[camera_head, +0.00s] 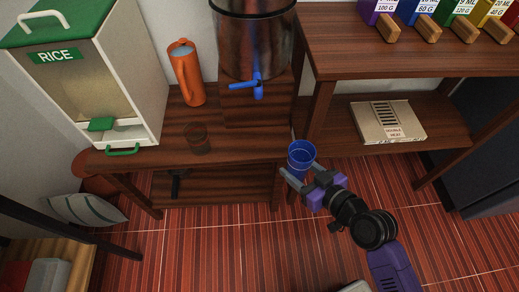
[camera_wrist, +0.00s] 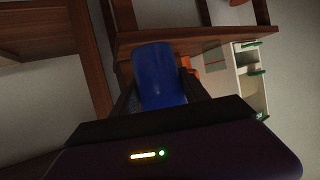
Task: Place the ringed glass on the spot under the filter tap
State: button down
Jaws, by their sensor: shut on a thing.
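My gripper (camera_head: 303,172) is shut on a blue glass (camera_head: 300,155), which has a paler ring around its rim. The glass is held roughly upright in front of the wooden table's right end, apart from it. The blue glass (camera_wrist: 159,76) also fills the middle of the wrist view, between the dark fingers. The filter is a shiny metal tank (camera_head: 252,40) on a wooden stand (camera_head: 250,100). Its blue tap (camera_head: 257,90) points down at the stand's front. The tabletop under the tap looks clear; no marked spot can be made out.
A dark see-through glass (camera_head: 198,138) stands on the wooden table (camera_head: 235,150), left of the tap. Behind it is an orange jug (camera_head: 186,75), and at left a rice dispenser (camera_head: 125,75). A taller shelf unit (camera_head: 400,45) with a flat box (camera_head: 387,120) stands at right.

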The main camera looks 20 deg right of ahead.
jog(key=w+a, duration=0.1)
jog(key=w, duration=0.5)
jog(key=w+a, duration=0.1)
jog(key=w, duration=0.4)
jog(key=w+a, duration=0.2)
jog(key=w, duration=0.4)
jog(key=shift+w+p, duration=0.35)
jog(key=shift+p, duration=0.05)
jog(key=shift+f+b, duration=0.4)
jog(key=shift+f, duration=1.4)
jog(key=shift+f, duration=0.1)
jog(key=c, duration=0.6)
grip_release()
jog(key=shift+o, duration=0.2)
jog(key=shift+r, duration=0.2)
jog(key=p+v, duration=0.1)
jog(key=v, duration=1.1)
jog(key=shift+d, duration=0.1)
